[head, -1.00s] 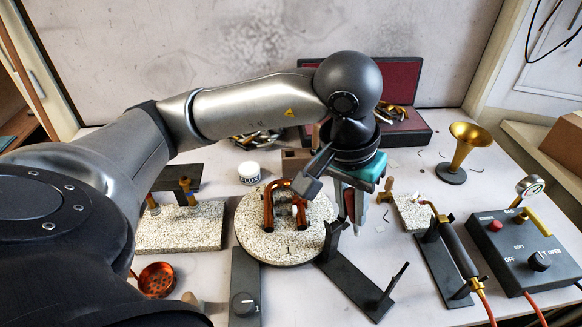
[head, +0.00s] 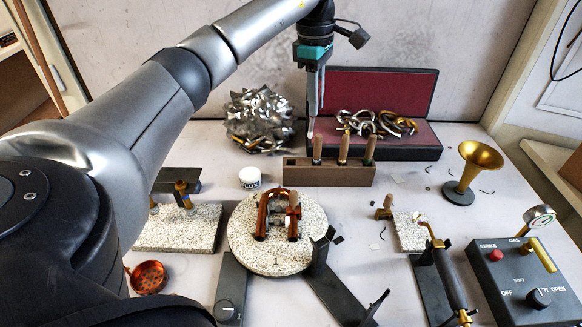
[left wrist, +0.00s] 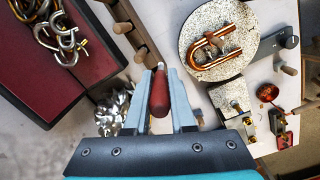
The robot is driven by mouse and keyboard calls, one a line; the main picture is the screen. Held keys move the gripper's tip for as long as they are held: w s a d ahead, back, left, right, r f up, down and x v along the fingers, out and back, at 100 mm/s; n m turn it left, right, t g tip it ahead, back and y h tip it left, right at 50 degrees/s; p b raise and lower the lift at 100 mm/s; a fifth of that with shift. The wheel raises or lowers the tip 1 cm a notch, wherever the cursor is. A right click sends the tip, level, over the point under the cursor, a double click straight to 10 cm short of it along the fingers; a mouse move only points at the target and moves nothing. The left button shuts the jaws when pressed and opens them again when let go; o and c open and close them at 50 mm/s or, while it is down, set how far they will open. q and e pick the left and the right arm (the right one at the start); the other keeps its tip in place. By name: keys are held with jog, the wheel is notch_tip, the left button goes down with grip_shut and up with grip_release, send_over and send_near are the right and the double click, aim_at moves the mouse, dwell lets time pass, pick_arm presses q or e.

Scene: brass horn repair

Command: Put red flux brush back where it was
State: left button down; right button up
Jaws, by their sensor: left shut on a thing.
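The red flux brush (left wrist: 158,94) shows its red handle between the two fingers of my left gripper (left wrist: 160,80) in the left wrist view. The gripper is shut on it. In the head view my left gripper (head: 313,122) points down above and behind the left part of the brown tool rack (head: 300,175), and the brush is mostly hidden by the fingers. The rack holds three wooden-handled tools (head: 343,150) in a row; it also shows in the left wrist view (left wrist: 152,58). My right gripper is not in view.
A round soldering board (head: 250,255) with a copper U-bend (head: 264,217) lies in front of the rack. The white flux jar (head: 250,178) stands to the rack's left. A red-lined case (head: 405,140) and scrap pile (head: 258,115) are behind. A brass horn (head: 478,165) stands right.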

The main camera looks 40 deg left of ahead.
pick_arm(q)
jog(key=a+r+n, duration=0.2)
jog(key=a+n, duration=0.5)
notch_tip(320, 180, down, 20)
jog(key=b, duration=0.1)
jog(key=shift+w+t+b, duration=0.3)
jog(key=shift+t+b, duration=0.1)
jog(key=shift+f, duration=0.1)
jog(key=c, duration=0.8)
grip_release()
jog(key=shift+o, duration=0.2)
notch_tip(320, 180, up, 12)
jog(key=s+p, duration=0.1)
jog(key=shift+a, duration=0.4)
